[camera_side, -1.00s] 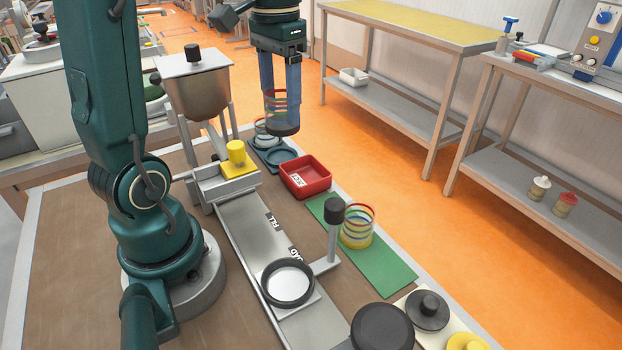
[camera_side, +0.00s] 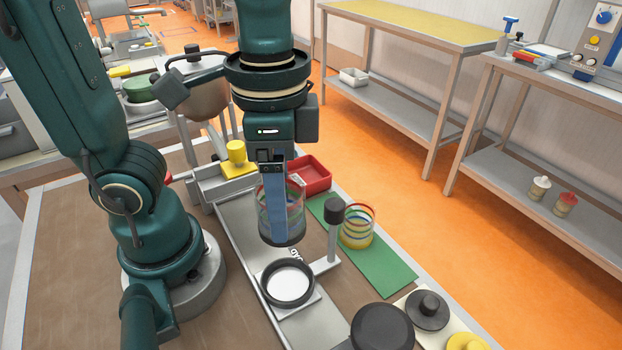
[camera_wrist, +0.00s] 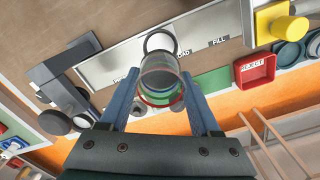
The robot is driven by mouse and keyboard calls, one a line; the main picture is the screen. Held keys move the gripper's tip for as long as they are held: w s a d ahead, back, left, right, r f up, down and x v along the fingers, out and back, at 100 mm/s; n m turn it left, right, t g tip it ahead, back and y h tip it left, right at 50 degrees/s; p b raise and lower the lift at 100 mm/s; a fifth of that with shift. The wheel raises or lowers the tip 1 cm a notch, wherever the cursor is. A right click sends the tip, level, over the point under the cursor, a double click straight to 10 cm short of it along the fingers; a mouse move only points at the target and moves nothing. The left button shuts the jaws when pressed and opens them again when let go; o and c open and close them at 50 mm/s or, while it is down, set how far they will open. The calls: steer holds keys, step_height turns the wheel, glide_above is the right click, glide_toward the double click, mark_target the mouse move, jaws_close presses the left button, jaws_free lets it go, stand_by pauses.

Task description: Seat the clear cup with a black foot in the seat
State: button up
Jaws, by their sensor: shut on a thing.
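The clear cup with coloured bands and a black foot (camera_side: 295,222) is upright between the blue fingers of my gripper (camera_side: 279,222). The gripper is shut on it. The seat, a black ring with a white inside (camera_side: 288,299), is on the grey rail, below the cup in the side picture. The cup is apart from the ring and in the air. In the wrist view the cup (camera_wrist: 159,66) sits between the fingers (camera_wrist: 160,98) and partly covers the dark ring (camera_wrist: 160,33) beyond it.
A post with a black knob (camera_side: 334,212) stands beside the seat. A banded clear cup with a yellow foot (camera_side: 357,228) stands on a green mat (camera_side: 388,265). A red tray (camera_side: 316,174) and a yellow knob (camera_side: 236,152) are behind. Black round pieces (camera_side: 382,328) are at front right.

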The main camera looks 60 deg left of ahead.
steer(key=shift+f, duration=4.95)
steer(key=shift+f, duration=1.1)
steer(key=o, duration=1.4)
steer(key=shift+o, duration=0.2)
steer(key=shift+r, duration=0.1)
steer(key=shift+r, duration=3.4)
